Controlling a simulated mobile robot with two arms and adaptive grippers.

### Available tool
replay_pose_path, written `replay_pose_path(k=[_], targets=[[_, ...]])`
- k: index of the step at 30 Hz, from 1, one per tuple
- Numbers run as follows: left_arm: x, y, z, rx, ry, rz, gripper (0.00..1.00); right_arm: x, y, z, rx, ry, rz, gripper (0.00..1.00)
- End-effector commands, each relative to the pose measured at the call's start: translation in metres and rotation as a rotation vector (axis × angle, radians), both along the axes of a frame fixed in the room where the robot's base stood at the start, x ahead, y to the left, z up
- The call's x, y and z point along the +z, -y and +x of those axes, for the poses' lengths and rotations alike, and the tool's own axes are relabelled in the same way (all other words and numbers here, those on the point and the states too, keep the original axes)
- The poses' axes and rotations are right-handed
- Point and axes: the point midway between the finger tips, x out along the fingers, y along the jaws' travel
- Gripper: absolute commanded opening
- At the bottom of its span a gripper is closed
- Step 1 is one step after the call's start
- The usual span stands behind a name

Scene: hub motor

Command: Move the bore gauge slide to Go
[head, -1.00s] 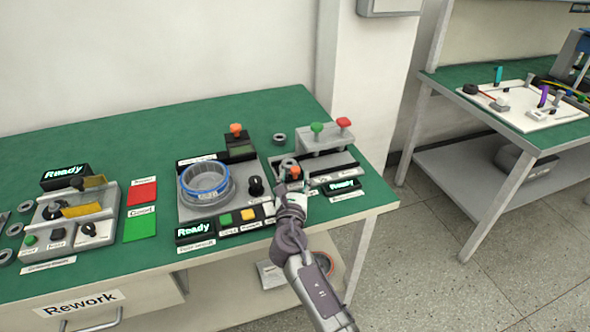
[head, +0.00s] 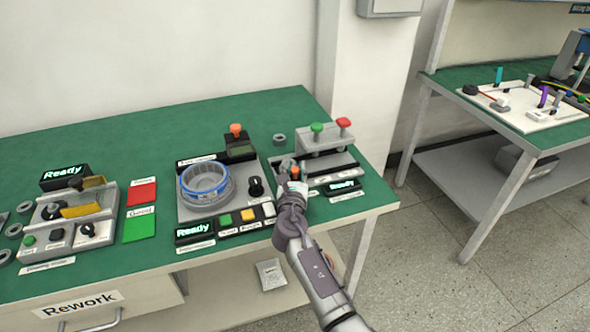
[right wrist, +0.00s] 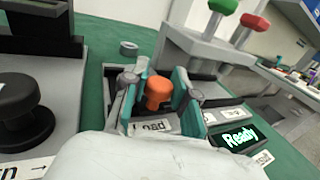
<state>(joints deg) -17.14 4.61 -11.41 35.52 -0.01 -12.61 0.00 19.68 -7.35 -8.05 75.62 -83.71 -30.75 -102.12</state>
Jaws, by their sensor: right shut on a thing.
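The bore gauge (head: 327,167) is a grey and black station at the right end of the green table. Its slide has an orange knob (right wrist: 158,90), which also shows small in the head view (head: 295,172). My right gripper (right wrist: 158,96) has one teal-grey finger on each side of the knob and is shut on it. A label reading "Load" (right wrist: 152,127) lies just in front of the knob. The Go marking cannot be made out. My left gripper is not in view.
The gauge's display (right wrist: 237,138) reads "Ready". A bracket with a green knob (head: 316,127) and a red knob (head: 344,122) stands behind the slide. A station with a blue-rimmed ring (head: 206,183) and a black dial (head: 256,187) is at the left.

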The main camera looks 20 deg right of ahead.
Motion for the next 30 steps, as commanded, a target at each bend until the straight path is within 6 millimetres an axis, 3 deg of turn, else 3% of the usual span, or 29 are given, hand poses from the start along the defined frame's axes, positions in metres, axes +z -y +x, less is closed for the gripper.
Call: replay_pose_path(k=[8, 15, 19, 30], targets=[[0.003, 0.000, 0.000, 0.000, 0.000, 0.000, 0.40, 0.001, 0.005, 0.000, -0.001, -0.001, -0.002, 0.00], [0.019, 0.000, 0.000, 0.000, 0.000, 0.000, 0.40, 0.002, 0.056, 0.001, -0.003, -0.002, -0.007, 0.00], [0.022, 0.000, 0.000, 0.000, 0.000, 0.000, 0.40, 0.001, 0.075, 0.002, -0.002, -0.001, -0.004, 0.00], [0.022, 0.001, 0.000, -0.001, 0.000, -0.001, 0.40, -0.001, 0.080, 0.002, -0.001, -0.001, 0.000, 0.00]])
